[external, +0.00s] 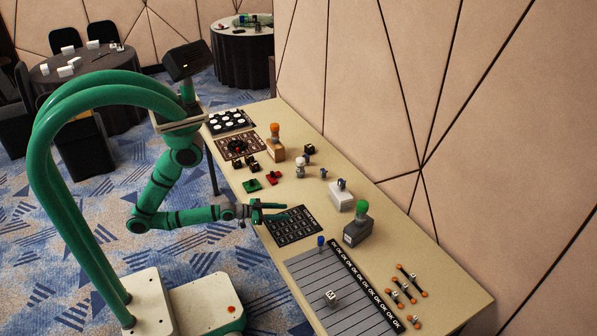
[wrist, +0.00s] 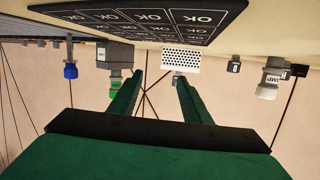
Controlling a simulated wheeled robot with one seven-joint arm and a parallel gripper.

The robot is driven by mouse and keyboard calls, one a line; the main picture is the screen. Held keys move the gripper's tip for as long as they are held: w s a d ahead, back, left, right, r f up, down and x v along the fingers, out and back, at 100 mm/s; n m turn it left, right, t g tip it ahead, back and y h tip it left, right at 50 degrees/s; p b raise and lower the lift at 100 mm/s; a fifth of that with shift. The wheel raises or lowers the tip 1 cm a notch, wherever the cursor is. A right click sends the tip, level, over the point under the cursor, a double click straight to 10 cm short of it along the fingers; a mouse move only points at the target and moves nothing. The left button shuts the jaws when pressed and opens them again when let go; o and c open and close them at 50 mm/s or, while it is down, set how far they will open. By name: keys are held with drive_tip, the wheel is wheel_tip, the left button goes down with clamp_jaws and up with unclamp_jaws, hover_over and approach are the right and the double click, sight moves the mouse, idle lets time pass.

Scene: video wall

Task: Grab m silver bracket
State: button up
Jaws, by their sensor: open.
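A small silver block (external: 331,296), with a dark mark that looks like an M, sits on the grey striped board (external: 305,268) at the near end of the table. I cannot tell for sure that it is the m silver bracket. I cannot make it out in the wrist view. My gripper (external: 286,211) is open and empty above the black OK grid mat (external: 292,232), well apart from the block. In the wrist view my gripper's two green fingers (wrist: 158,88) stand apart with nothing between them.
A green-topped grey block (external: 358,225) and a blue-topped post (external: 320,242) stand nearby. Orange-ended pieces with small silver cubes (external: 403,287) lie at the right. A white perforated block (external: 341,196) stands behind the mat. The wall (external: 420,120) borders the table's far side.

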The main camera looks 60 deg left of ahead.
drive_tip(key=w+d+r+m+g+h, duration=0.1)
drive_tip(key=w+d+r+m+h, duration=0.15)
drive_tip(key=w+d, duration=0.6)
drive_tip(key=w+d+r+m+g+h, duration=0.1)
drive_tip(key=w+d+r+m+h, duration=0.3)
drive_tip(key=d, duration=0.8)
drive_tip(key=m+g+h, duration=0.3)
drive_tip(key=m+g, duration=0.4)
drive_tip(key=g, duration=0.4)
approach(334, 303)
drive_tip(key=d, duration=0.1)
drive_tip(key=shift+n, duration=0.25)
drive_tip(key=x, duration=0.5)
drive_tip(key=shift+w+d+r, duration=0.15)
drive_tip(key=shift+d, duration=0.05)
drive_tip(key=shift+f+x, duration=0.2)
drive_tip(key=shift+x, duration=2.65)
